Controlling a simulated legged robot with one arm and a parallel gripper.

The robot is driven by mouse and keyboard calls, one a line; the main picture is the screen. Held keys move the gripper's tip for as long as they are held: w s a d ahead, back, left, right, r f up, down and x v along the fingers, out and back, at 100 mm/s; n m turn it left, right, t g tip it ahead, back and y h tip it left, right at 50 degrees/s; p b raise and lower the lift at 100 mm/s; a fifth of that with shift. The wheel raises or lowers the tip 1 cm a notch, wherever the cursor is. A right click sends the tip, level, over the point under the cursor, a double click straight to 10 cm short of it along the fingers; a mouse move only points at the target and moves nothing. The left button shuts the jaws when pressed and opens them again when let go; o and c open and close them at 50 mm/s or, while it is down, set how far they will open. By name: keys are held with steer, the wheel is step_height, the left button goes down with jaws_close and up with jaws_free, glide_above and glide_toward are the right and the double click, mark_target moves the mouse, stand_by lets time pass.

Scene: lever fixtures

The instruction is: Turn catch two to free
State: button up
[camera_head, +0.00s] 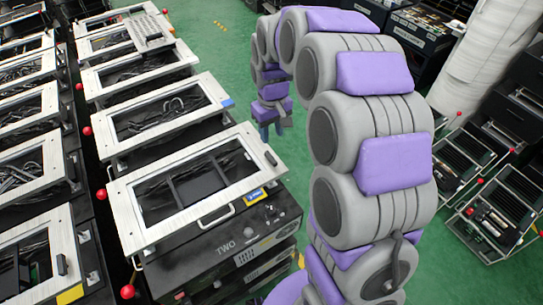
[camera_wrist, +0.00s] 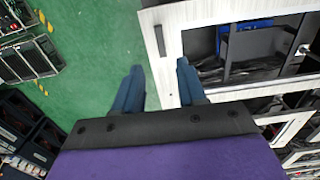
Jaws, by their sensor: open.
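The unit marked TWO (camera_head: 215,262) is a black box at the lower middle of the head view, under a pale metal-framed lid with a window. A small dark catch (camera_head: 270,158) sits at the frame's far right corner. In the wrist view a similar dark piece (camera_wrist: 160,40) lies on a pale frame, just beyond my fingers; I cannot tell for sure that it is the same catch. My gripper (camera_wrist: 159,82) is open with nothing between its blue fingers. In the head view my gripper (camera_head: 265,130) is beyond that corner, apart from the catch.
A silver handle (camera_head: 217,216) and a blue-yellow tag (camera_head: 254,195) are on unit two's near side. Similar framed units (camera_head: 160,105) stand in rows to the left, with red knobs (camera_head: 128,292) between them. Green floor (camera_head: 215,40) is open beyond; racks (camera_head: 490,190) stand right.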

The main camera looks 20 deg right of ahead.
mark_target(272, 158)
step_height(272, 158, down, 11)
steer(key=shift+f+b, duration=0.1)
steer(key=shift+b, duration=1.05)
jaws_close()
